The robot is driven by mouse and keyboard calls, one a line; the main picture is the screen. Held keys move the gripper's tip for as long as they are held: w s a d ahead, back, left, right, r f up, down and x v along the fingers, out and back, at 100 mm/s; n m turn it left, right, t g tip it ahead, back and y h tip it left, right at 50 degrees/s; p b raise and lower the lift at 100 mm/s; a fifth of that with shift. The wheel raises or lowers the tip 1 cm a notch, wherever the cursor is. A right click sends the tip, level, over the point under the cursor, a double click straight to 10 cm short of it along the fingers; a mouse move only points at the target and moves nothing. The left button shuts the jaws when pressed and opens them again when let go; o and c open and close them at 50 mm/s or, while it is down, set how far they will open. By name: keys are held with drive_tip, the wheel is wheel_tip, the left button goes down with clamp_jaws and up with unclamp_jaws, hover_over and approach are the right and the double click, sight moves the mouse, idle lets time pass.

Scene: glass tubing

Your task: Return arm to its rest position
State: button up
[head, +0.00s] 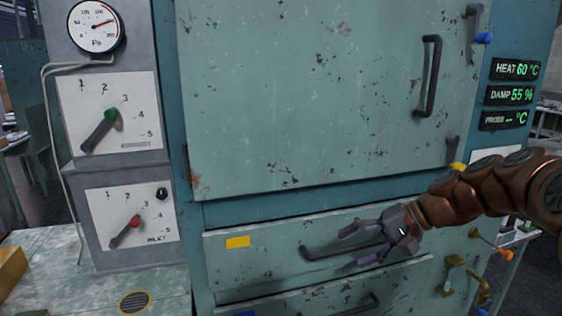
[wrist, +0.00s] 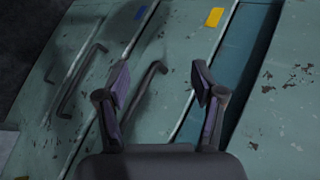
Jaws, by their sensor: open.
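My gripper (head: 362,243) is in front of the upper drawer of a worn green cabinet, at the end of my copper-coloured arm that comes in from the right. In the wrist view, my gripper (wrist: 160,85) shows both fingers apart. The drawer (head: 275,262) looks shut.
The large cabinet door (head: 300,100) with a dark handle (head: 430,75) looks shut above. Left stands a grey panel with two dials (head: 108,112) and a gauge (head: 95,25). Readouts (head: 515,70) and a brass fitting (head: 460,278) are at right. A worktop (head: 50,270) is lower left.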

drive_tip(key=s+a+f+n+g+h, duration=0.15)
drive_tip(key=s+f, duration=0.25)
drive_tip(key=s, duration=0.5)
drive_tip(key=s+a+f+n+g+h, duration=0.1)
drive_tip(key=s+a+f+g+h, duration=0.15)
drive_tip(key=s, duration=0.65)
drive_tip(key=s+d+f+h, duration=0.3)
drive_tip(key=s, duration=0.4)
drive_tip(key=s+d+f+n+h, duration=0.1)
drive_tip(key=s+d+f+h, duration=0.1)
drive_tip(key=s, duration=0.5)
drive_tip(key=shift+s+d+f+h, duration=0.2)
drive_tip(key=shift+d+f+h, duration=0.25)
drive_tip(key=shift+f, duration=0.35)
